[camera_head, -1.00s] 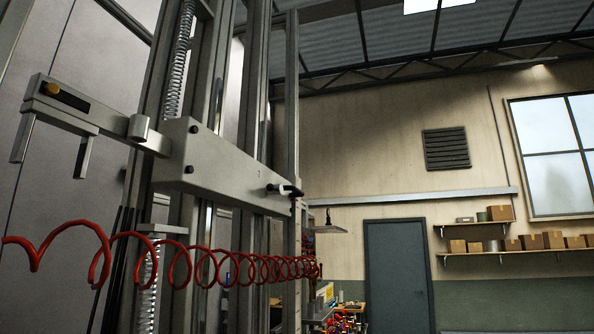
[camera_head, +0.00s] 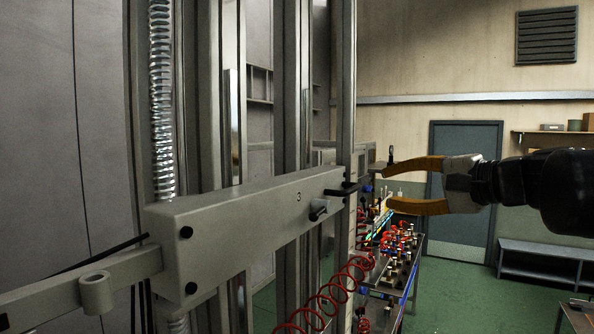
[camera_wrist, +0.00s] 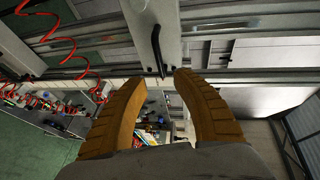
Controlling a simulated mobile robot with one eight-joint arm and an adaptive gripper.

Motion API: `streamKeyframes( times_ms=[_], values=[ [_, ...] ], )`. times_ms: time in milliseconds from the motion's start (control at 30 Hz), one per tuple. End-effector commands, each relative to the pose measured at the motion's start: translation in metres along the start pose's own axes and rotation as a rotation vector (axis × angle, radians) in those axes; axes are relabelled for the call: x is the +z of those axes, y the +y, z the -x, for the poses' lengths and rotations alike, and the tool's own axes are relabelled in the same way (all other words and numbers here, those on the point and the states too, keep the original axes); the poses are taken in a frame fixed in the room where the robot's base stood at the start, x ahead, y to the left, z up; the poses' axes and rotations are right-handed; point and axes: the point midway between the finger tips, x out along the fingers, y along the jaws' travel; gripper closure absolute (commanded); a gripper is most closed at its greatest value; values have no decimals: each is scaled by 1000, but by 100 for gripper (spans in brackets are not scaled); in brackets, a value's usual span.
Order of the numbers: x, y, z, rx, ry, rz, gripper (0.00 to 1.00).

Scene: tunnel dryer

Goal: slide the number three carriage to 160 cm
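The number three carriage (camera_head: 245,228) is a long grey block marked "3", mounted across upright metal rails in the head view. The block (camera_wrist: 150,18) and a dark lever (camera_wrist: 157,50) also show at the top of the wrist view. My gripper (camera_head: 384,187) has orange-brown fingers and is open. It is just right of the carriage's lever end, apparently not touching it. In the wrist view the lever lies just beyond the fingertips (camera_wrist: 160,78). No centimetre scale is readable.
Upright rails (camera_head: 292,120) and a spring (camera_head: 160,100) stand around the carriage. A red coiled hose (camera_head: 335,295) hangs below its right end. A bench (camera_head: 400,270) with small colourful parts stands behind my gripper. Green floor is open toward the door (camera_head: 465,190).

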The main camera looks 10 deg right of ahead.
Motion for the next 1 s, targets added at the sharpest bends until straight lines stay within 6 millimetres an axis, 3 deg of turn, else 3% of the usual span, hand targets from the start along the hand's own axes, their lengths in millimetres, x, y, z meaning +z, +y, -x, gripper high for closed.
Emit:
streamKeyframes(
  times_ms=[533,700,967,1000],
  values=[
    [1,-1,-92,-1,-3,1,66],
    [1,0,-105,-1,-2,1,66],
    [1,1,-106,0,-1,0,66],
    [1,1,-106,0,-1,0,70]
  ],
)
